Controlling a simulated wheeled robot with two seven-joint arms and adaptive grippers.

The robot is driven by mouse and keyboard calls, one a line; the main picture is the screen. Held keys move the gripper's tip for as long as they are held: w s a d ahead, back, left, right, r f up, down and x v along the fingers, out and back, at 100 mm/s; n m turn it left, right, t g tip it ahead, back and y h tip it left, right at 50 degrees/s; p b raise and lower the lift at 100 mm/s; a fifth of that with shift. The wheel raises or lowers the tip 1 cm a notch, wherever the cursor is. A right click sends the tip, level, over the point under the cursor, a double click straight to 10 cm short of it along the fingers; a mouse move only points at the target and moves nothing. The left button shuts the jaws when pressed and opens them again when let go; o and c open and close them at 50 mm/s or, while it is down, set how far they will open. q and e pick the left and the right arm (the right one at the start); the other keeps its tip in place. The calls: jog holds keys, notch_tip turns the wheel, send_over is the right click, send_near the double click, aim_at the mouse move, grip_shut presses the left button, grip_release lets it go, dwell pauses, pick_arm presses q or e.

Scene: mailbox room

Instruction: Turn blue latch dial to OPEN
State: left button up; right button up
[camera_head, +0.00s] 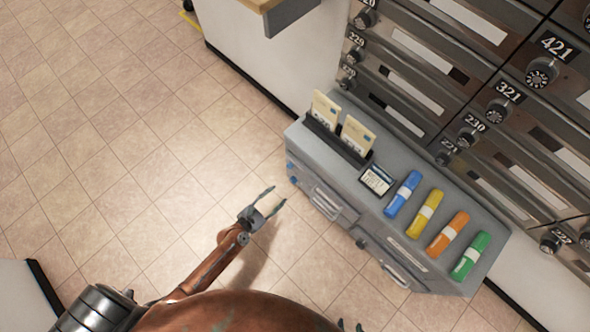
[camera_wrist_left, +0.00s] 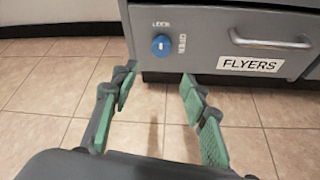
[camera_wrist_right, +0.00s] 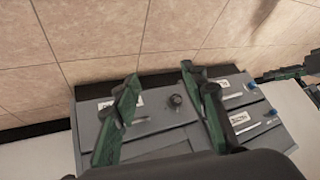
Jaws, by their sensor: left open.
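The blue latch dial (camera_wrist_left: 162,46) is on the grey cabinet front in the left wrist view. LOCK is printed above it and OPEN to its right. My right gripper (camera_wrist_right: 157,76) is open and empty in the right wrist view, near another cabinet section with a dark knob (camera_wrist_right: 176,101).
The FLYERS drawer (camera_wrist_left: 270,45) with its handle is right of the dial. The cabinet top (camera_head: 405,160) holds envelopes, a small card and blue, yellow, orange and green rolls. Numbered mailboxes (camera_head: 440,60) stand behind. The tiled floor (camera_head: 130,130) is clear.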

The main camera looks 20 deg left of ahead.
aim_at(292, 182)
pick_arm(q)
jog(key=shift+n, duration=0.5)
jog(key=b+x, duration=0.1)
jog(key=x, duration=0.1)
jog(key=b+x, duration=0.1)
jog(key=x, duration=0.2)
jog(key=b+x, duration=0.1)
jog(key=x, duration=0.1)
jog(key=shift+w+d+r, duration=0.25)
jog(key=shift+w, duration=0.05)
jog(key=shift+w+d+f, duration=0.1)
jog(key=shift+w+d, duration=0.05)
jog(key=shift+w, duration=0.45)
pick_arm(e)
jog(key=shift+s+d+f+n+t, duration=0.1)
jog(key=shift+s+f+n+t, duration=0.05)
jog(key=shift+f+t, duration=0.4)
jog(key=shift+s+d+f+n+t, duration=0.1)
jog(key=shift+s+f+n+t, duration=0.05)
jog(key=shift+f+t, duration=0.4)
pick_arm(q)
jog(key=shift+c, duration=0.3)
grip_shut()
